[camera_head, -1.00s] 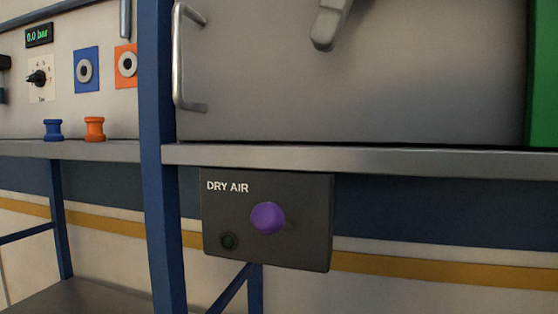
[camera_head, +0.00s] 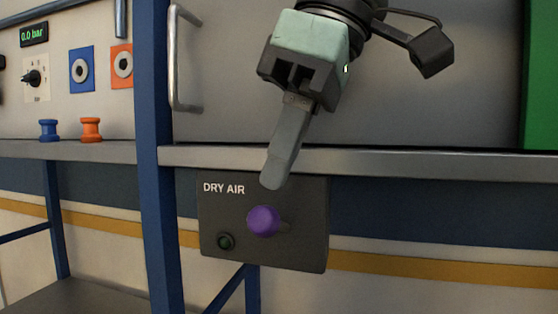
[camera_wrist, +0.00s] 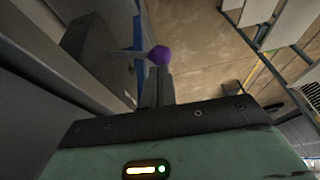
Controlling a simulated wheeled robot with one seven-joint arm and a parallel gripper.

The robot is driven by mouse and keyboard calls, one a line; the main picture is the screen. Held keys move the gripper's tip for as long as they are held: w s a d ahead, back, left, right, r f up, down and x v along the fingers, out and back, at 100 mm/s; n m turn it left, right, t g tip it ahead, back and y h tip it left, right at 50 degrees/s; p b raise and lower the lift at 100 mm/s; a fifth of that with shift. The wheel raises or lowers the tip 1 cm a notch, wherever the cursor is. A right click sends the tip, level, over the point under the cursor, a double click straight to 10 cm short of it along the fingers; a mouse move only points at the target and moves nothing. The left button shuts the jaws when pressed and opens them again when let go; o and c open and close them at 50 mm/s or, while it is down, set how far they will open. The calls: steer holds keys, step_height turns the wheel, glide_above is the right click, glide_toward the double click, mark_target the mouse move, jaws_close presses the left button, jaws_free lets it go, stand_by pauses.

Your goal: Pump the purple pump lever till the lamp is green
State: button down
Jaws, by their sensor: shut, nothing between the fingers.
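The purple pump lever (camera_head: 263,221) has a round purple knob and sticks out from a dark box labelled DRY AIR (camera_head: 310,245) under the shelf edge. Its knob also shows in the wrist view (camera_wrist: 160,55), beyond my fingers. The round lamp (camera_head: 225,241) at the lower left of the box is dark green and looks unlit. My gripper (camera_head: 272,184) is shut and empty. Its fingertips point down, in front of the box's top edge and just above the knob in the head view. I see a gap between them and the knob there.
A metal shelf edge (camera_head: 420,162) runs above the box. A blue upright post (camera_head: 155,200) stands to its left. A cabinet door handle (camera_head: 174,60) is above left. A panel with a 0.0 bar display (camera_head: 34,34) stands farther left. The space below the box looks mostly free.

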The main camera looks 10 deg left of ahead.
steer(key=shift+s+a+f, duration=0.1)
steer(key=shift+a+f, duration=0.05)
steer(key=shift+f, duration=0.55)
